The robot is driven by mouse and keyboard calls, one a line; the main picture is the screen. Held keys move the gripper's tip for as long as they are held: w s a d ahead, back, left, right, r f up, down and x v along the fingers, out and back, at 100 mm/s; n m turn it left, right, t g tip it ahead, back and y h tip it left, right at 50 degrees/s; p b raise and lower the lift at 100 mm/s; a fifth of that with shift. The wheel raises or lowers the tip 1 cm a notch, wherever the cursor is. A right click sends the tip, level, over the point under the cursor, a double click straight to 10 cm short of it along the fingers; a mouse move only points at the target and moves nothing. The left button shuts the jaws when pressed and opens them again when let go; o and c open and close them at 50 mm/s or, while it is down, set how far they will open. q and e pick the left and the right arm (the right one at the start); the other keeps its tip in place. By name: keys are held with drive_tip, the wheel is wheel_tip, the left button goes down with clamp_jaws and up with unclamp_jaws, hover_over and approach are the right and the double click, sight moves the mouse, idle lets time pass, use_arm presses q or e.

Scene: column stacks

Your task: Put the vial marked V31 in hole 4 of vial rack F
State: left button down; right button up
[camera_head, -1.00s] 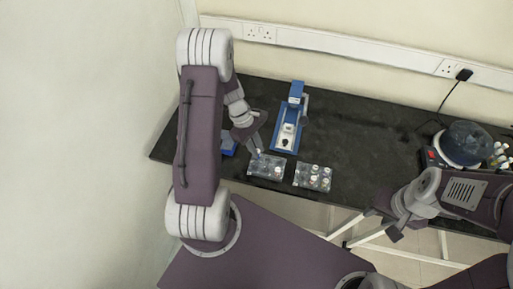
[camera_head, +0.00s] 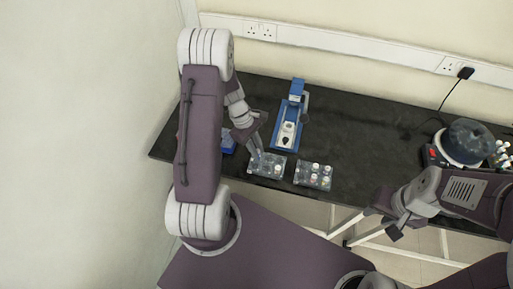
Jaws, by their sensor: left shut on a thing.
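Two clear vial racks stand at the bench's front edge, a left rack (camera_head: 264,171) and a right rack (camera_head: 313,184). The left rack holds a few capped vials, and the right rack holds several. The marks on racks and vials are too small to read, so I cannot tell which is F or which vial is V31. My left gripper (camera_head: 257,151) is at the back left of the left rack, shut on a small vial that its fingers mostly hide. I cannot tell whether that vial is in a hole. My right gripper (camera_head: 382,224) is open and empty off the bench's front edge.
A blue and white device (camera_head: 287,133) stands behind the racks. A blue object (camera_head: 228,142) is partly hidden by my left arm. A round dark-lidded machine (camera_head: 466,144) and more vials (camera_head: 502,154) are at the right. The bench middle (camera_head: 365,135) is clear.

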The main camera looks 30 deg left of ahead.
use_arm(q)
drive_tip(key=shift+f, duration=0.25)
drive_tip(key=c, duration=0.9)
unclamp_jaws()
drive_tip(key=shift+r, duration=0.1)
wheel_tip(320, 180, up, 6)
drive_tip(key=p, duration=0.5)
drive_tip(key=shift+p, duration=0.35)
